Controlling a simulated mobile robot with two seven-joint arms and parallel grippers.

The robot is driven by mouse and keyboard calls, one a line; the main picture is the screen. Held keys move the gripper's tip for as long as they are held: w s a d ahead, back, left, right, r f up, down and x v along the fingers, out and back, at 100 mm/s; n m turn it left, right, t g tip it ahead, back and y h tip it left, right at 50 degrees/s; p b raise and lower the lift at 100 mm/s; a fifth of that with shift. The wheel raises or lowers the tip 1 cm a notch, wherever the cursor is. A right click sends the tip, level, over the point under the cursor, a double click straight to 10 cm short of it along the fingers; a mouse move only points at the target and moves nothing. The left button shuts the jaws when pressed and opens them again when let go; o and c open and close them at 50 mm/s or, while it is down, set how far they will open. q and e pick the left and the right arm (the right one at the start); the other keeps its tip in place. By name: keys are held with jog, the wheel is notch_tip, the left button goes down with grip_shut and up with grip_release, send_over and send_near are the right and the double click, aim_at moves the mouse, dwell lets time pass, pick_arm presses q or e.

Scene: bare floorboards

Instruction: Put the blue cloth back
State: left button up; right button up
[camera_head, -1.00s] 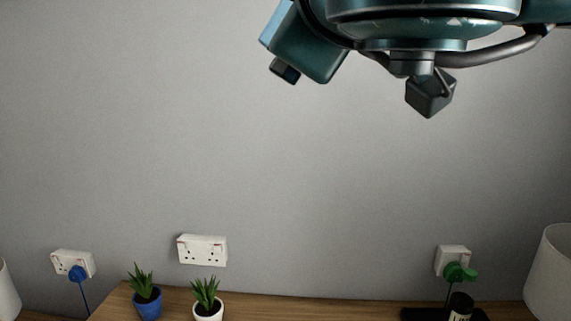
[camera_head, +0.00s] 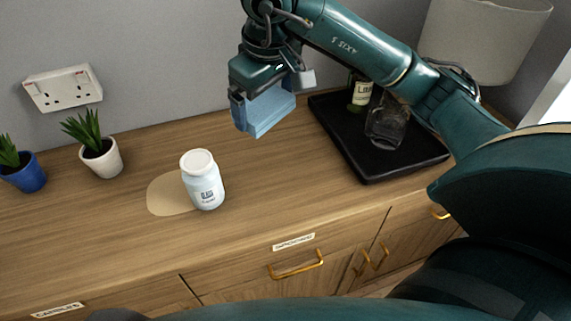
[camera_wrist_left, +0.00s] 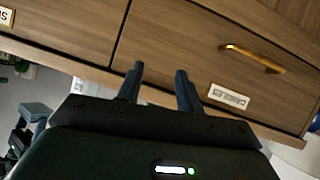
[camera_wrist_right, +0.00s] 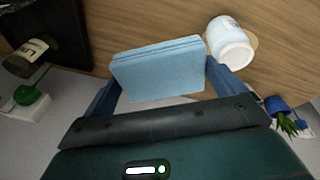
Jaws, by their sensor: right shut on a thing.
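My right gripper (camera_head: 240,100) is shut on the folded blue cloth (camera_head: 264,110) and holds it above the counter, between the white jar and the black tray. In the right wrist view the cloth (camera_wrist_right: 160,70) spans the space between the two fingers. My left gripper (camera_wrist_left: 160,82) is open and empty in the left wrist view, in front of the drawer fronts. It is not seen in the head view.
A white jar (camera_head: 203,180) stands beside a pale round patch (camera_head: 167,196) on the wooden counter (camera_head: 110,225). A black tray (camera_head: 340,135) holds a bottle (camera_head: 361,93) and a glass jar (camera_head: 385,125). Two potted plants (camera_head: 100,158) stand at left, a lamp (camera_head: 490,35) at back right.

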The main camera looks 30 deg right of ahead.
jog(key=m+g+b, duration=0.1)
jog(key=b, duration=0.1)
send_over(287, 182)
notch_tip(287, 182, down, 8)
jog(key=shift+y, duration=0.4)
jog(key=f, duration=0.5)
jog(key=shift+s, duration=0.25)
jog(key=shift+f, duration=2.3)
jog(key=shift+f, duration=0.2)
jog(key=o, duration=0.5)
jog(key=shift+r, duration=0.1)
jog(key=r, duration=0.4)
jog(key=s+r, duration=0.1)
jog(key=r, duration=0.7)
jog(key=shift+s+d+p, duration=0.2)
jog(key=shift+s+p, duration=0.1)
jog(key=shift+s, duration=0.05)
